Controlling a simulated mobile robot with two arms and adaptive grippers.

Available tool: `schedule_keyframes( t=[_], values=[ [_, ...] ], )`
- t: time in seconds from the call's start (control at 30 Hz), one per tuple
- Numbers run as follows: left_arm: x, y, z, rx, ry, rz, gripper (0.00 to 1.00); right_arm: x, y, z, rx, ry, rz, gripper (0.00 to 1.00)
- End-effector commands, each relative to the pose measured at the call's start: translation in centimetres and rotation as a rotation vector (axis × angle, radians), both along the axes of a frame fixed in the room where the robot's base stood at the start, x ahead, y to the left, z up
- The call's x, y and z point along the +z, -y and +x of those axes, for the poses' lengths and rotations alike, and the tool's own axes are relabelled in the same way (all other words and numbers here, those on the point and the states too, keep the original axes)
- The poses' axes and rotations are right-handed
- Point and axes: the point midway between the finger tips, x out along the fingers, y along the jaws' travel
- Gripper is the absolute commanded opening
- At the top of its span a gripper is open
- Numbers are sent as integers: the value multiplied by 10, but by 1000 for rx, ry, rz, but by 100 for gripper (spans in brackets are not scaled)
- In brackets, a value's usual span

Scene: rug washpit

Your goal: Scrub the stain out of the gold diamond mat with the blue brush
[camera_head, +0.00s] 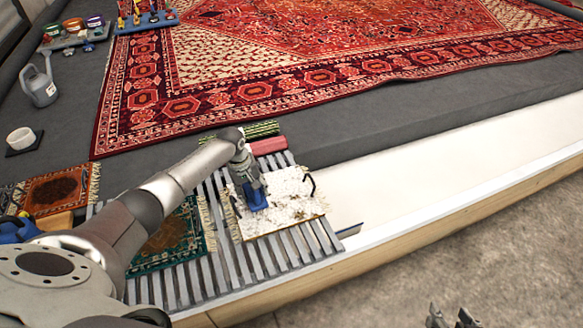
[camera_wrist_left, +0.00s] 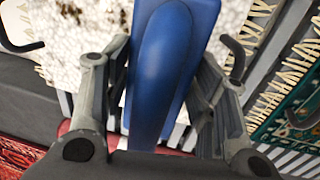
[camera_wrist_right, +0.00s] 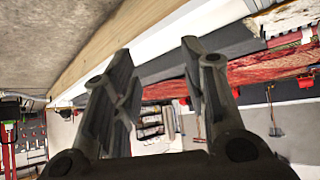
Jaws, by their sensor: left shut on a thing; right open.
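My left gripper (camera_head: 251,186) is shut on the blue brush (camera_head: 258,206), and its fingers also show either side of the brush in the left wrist view (camera_wrist_left: 165,75). The brush is on or just over a pale fringed mat (camera_head: 290,205) covered in white lather with brown specks; I cannot tell contact for sure. The lather hides the mat's pattern, so the gold diamond and stain cannot be made out. Dark hook-like clips hold the mat's edges. My right gripper (camera_head: 453,318) is open and empty at the lower right, away from the mat; its spread fingers show in the right wrist view (camera_wrist_right: 155,70).
The mat lies on a grey slatted rack (camera_head: 285,252), beside a green fringed mat (camera_head: 178,235). A red rolled item (camera_head: 268,146) lies behind it. A large red rug (camera_head: 320,50) fills the back. A grey watering can (camera_head: 38,82) stands left. The pit's pale rim is clear.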

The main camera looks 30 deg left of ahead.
Motion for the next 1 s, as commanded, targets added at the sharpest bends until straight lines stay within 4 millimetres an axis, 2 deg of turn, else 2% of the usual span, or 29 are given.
schedule_keyframes(
  t=[0.5,0.97,1.0],
  values=[
    [13,-1,-1,-1,0,0,33,-22,17,-50,-20,-264,-57,40],
    [24,-1,-2,-1,1,-1,33,-32,32,-101,-39,-499,-104,40],
    [28,-1,-2,-1,1,-1,33,-34,32,-100,-40,-504,-105,40]
  ],
)
